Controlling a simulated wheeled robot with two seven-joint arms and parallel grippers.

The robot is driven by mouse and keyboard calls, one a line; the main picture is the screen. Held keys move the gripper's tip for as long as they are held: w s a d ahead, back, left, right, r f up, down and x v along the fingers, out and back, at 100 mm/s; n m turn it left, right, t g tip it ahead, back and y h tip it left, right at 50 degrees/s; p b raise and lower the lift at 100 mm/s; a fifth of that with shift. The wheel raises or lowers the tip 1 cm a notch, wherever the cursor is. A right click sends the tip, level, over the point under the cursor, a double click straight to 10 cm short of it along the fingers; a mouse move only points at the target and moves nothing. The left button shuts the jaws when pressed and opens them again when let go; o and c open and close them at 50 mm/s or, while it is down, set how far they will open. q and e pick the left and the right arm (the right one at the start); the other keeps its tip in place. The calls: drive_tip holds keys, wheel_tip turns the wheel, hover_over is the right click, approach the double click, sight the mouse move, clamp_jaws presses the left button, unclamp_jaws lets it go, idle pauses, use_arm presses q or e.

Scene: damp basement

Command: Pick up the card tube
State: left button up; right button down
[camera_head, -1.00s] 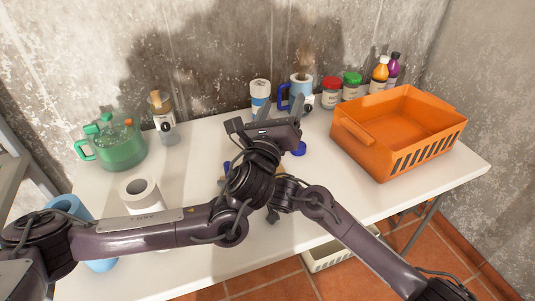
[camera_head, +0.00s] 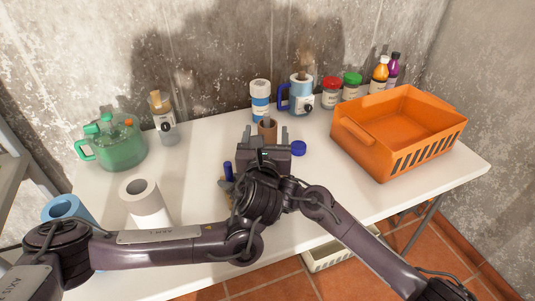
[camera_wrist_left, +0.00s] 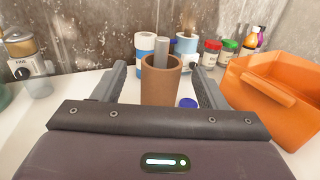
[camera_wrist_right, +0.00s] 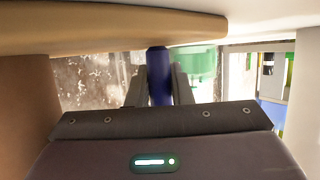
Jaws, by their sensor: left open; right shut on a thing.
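The brown card tube (camera_head: 267,132) stands upright on the white table, with a grey rod showing at its open top. My left gripper (camera_head: 266,136) is open, its two fingers on either side of the tube. In the left wrist view the tube (camera_wrist_left: 160,85) is between the fingers, with a gap on both sides. My right gripper (camera_wrist_right: 159,88) is shut on a dark blue cylinder (camera_wrist_right: 159,70). In the head view that cylinder's blue top (camera_head: 227,168) shows left of my left gripper; my right gripper is mostly hidden there.
An orange basket (camera_head: 352,133) is at right. A white roll (camera_head: 145,203) and green teapot (camera_head: 117,150) are at left.

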use_arm(q)
drive_tip(key=shift+w+d, duration=0.2)
drive_tip(key=shift+w, duration=1.35)
drive_tip(key=shift+w+d, duration=0.2)
drive_tip(key=shift+w, duration=1.35)
drive_tip(key=shift+c, duration=0.4)
drive_tip(key=c, duration=1.2)
